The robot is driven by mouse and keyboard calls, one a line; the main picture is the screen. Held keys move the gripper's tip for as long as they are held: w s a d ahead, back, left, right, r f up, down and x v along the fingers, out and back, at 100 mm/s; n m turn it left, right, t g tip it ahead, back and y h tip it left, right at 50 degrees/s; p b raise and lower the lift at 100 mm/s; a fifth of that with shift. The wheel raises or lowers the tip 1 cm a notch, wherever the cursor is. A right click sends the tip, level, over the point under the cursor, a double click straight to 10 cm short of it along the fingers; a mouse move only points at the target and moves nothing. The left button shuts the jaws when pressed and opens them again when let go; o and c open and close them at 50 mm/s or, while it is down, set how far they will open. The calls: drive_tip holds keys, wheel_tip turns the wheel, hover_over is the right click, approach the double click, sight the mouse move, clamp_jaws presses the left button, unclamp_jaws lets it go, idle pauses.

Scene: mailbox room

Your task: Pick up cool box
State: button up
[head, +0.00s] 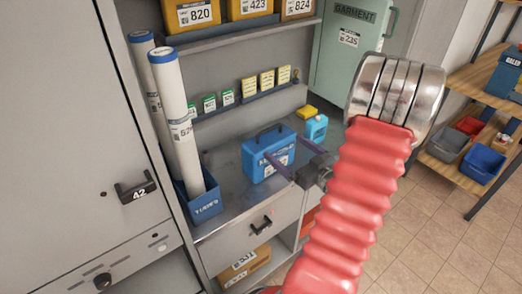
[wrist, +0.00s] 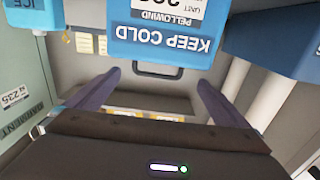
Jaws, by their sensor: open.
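The blue cool box (head: 262,162) stands upright on the metal shelf surface in the head view, its dark handle on top. In the wrist view the picture is upside down, and the cool box (wrist: 165,42) shows its "KEEP COLD" label at the top. My gripper (head: 283,147) is at the right front of the box, its two purple fingers apart and pointing toward it. In the wrist view the dark handle (wrist: 158,74) appears between the open fingertips of my gripper (wrist: 159,78). Nothing is held. Contact with the handle cannot be told.
A light blue bottle (head: 316,128) and a yellow item (head: 307,112) stand right of the box. White tubes (head: 173,105) stand in a blue holder (head: 205,205) at left. A shelf (head: 245,107) with small boxes hangs behind. A green locker (head: 345,60) is at the back right.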

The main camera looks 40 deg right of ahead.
sight(270, 139)
drive_tip(key=shift+w, duration=0.1)
idle(0.3)
drive_tip(key=w, duration=0.7)
drive_tip(key=shift+w+d, duration=0.4)
drive_tip(key=shift+w, duration=0.3)
drive_tip(key=shift+w+d, duration=0.1)
drive_tip(key=shift+w, duration=0.05)
drive_tip(key=shift+w+d+r, duration=0.1)
drive_tip(key=shift+w+d, duration=0.15)
drive_tip(key=shift+w, duration=1)
drive_tip(key=shift+w+d+r, duration=0.1)
drive_tip(key=shift+w+d, duration=0.1)
drive_tip(key=shift+w, duration=1)
drive_tip(key=shift+c, duration=0.5)
drive_tip(key=c, duration=1.8)
